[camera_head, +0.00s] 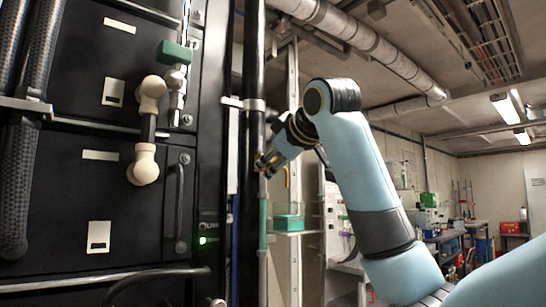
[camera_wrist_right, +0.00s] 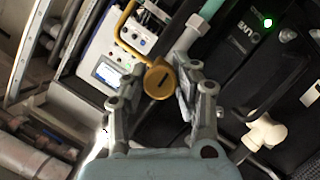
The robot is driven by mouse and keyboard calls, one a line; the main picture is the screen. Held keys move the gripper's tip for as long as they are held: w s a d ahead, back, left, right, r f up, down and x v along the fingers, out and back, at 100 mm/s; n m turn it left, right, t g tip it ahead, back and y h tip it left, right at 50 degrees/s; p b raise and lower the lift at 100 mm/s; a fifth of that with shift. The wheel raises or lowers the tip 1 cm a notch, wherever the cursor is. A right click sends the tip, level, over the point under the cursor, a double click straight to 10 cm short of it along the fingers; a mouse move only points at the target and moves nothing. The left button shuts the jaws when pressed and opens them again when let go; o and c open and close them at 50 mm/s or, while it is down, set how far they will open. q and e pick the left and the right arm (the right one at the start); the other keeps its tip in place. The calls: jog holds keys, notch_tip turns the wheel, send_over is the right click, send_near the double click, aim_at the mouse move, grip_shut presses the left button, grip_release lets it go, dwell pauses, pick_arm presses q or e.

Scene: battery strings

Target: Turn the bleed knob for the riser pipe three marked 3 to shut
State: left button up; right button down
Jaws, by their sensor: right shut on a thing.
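A round yellow knob (camera_wrist_right: 160,81) with a dark slot across its face sits between the fingers of my right gripper (camera_wrist_right: 160,88) in the right wrist view. The gripper is shut on it. The slot runs slantwise in that view. In the head view my right gripper (camera_head: 268,163) is in front of a dark vertical pipe (camera_head: 254,120), and I cannot make out the knob there. No number 3 mark is legible in either view. My left gripper is not in view.
A black cabinet (camera_head: 85,185) with cream elbow fittings (camera_head: 144,165) and a green-handled valve (camera_head: 174,52) stands left of the gripper. A yellow bent handle (camera_wrist_right: 127,38) is close to the knob. A shelf with a green box (camera_head: 289,217) stands behind.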

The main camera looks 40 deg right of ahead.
jog(key=shift+r+m+y+p, duration=0.1)
jog(key=shift+m+y+p, duration=0.2)
jog(key=shift+m+p, duration=0.1)
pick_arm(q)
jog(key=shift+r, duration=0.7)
pick_arm(e)
jog(key=c, duration=1)
grip_release()
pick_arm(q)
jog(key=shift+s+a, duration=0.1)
pick_arm(e)
jog(key=v, duration=1.2)
